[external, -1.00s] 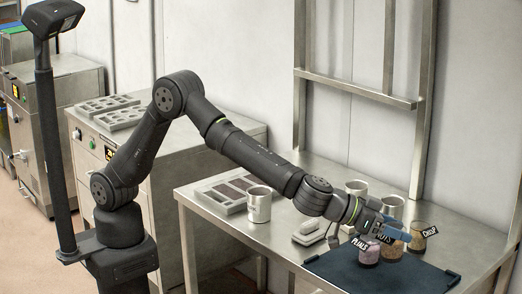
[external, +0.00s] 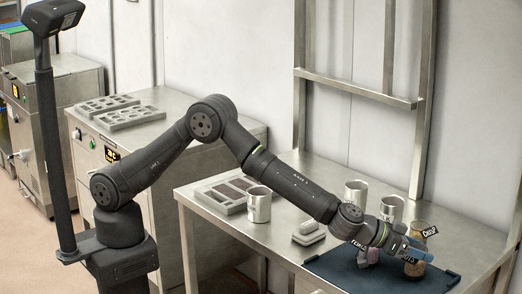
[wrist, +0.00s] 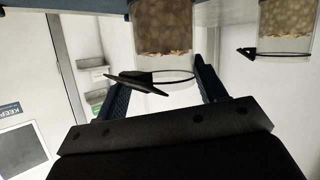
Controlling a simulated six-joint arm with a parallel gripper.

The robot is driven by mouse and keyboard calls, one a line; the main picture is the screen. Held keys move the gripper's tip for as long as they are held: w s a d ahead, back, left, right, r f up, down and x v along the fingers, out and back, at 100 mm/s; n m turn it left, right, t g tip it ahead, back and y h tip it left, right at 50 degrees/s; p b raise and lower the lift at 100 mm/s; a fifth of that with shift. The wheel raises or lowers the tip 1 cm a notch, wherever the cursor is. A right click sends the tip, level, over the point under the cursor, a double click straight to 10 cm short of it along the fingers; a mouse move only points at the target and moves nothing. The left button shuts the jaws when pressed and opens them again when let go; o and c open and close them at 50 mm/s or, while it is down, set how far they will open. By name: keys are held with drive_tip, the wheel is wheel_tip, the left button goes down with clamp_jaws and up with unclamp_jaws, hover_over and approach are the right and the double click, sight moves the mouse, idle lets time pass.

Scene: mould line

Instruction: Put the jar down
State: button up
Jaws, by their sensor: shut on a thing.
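My gripper (external: 416,253) is shut on the jar with the NUTS tag (external: 412,269), low over the dark mat (external: 345,275).
The CHOP jar (external: 419,231) stands close behind the gripper. A pale purple jar (external: 370,256) is mostly hidden by my wrist.

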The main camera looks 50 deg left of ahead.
drive_tip(key=shift+f, duration=0.25)
drive_tip(key=shift+f, duration=0.1)
drive_tip(key=o, duration=1.5)
drive_tip(key=shift+c, duration=0.2)
drive_tip(key=shift+s, duration=0.1)
drive_tip(key=v, duration=1.2)
drive_tip(key=shift+d, duration=0.1)
